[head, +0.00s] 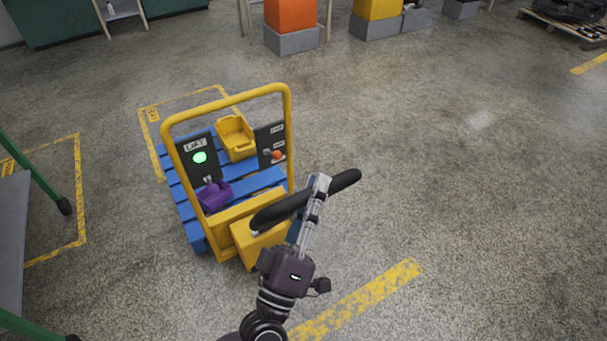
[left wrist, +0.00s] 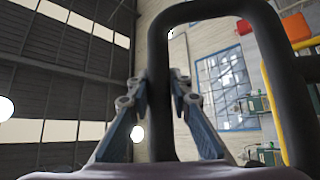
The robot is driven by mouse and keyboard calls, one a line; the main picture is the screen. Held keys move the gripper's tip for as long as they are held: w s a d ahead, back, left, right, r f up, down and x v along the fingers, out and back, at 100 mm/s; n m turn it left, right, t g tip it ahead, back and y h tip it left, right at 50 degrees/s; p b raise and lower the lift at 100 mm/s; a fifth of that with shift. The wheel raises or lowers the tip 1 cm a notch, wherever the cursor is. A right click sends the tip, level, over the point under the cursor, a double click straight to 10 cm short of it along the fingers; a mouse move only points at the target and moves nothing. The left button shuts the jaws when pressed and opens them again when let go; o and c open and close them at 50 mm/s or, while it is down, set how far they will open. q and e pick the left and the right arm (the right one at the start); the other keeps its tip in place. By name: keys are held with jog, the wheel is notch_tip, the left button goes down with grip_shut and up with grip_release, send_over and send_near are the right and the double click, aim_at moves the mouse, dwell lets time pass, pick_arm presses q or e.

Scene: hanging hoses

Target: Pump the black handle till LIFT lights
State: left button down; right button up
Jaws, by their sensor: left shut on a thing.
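The black handle (head: 278,212) reaches up and right from the yellow pump unit of the cart. My left gripper (head: 319,186) comes from below and is shut on the handle, between its lower end and its free right end. In the left wrist view the handle is a thick black loop (left wrist: 215,10), and the fingers (left wrist: 158,88) close on both sides of its left bar. The LIFT panel (head: 184,172) stands inside the cart frame on the left, and its round lamp (head: 199,157) glows green. My right gripper is not seen.
The cart has a yellow tube frame (head: 288,110) and a blue slatted deck (head: 178,190). On it are a yellow bin (head: 236,136), a purple object (head: 214,196) and a panel with an orange knob (head: 277,155). Floor to the right is clear.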

pick_arm(q)
jog(key=shift+s+d+f, duration=0.2)
jog(key=shift+s+f, duration=0.05)
jog(key=c, duration=1.7)
grip_release()
jog(key=shift+c, duration=0.2)
jog(key=v, duration=1.2)
